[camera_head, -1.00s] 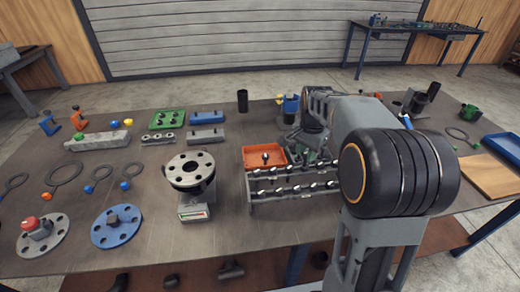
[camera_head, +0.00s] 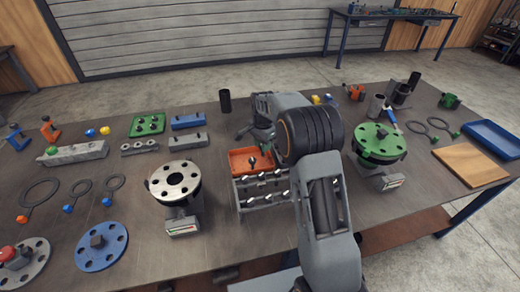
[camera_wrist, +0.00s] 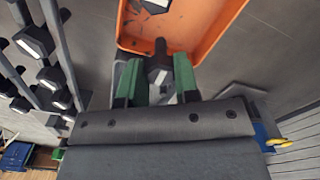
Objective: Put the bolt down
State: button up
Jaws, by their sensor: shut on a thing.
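My gripper (camera_wrist: 158,72) has green-sided fingers and is shut on a dark hex-headed bolt (camera_wrist: 159,79) in the wrist view. The held bolt is just at the near edge of the orange tray (camera_wrist: 214,38); whether it touches the tray is unclear. Another bolt (camera_wrist: 155,5) lies in the tray at the top of the wrist view. In the head view the orange tray (camera_head: 239,152) stands behind the bolt rack, with one dark bolt (camera_head: 252,163) showing in it. My arm hides most of the gripper there.
The rack of bolts (camera_head: 262,201) stands directly in front of the tray. A pale flange on a stand (camera_head: 157,183) is left of it, a green flange (camera_head: 365,138) right of it. Grey blocks (camera_head: 188,141) lie behind left. Bare tabletop shows between flange and rack.

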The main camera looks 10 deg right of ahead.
jog(key=shift+w+a+f, duration=0.25)
jog(key=shift+w+f, duration=0.25)
jog(key=shift+f, duration=1.75)
jog(key=shift+f, duration=0.1)
jog(key=o, duration=1)
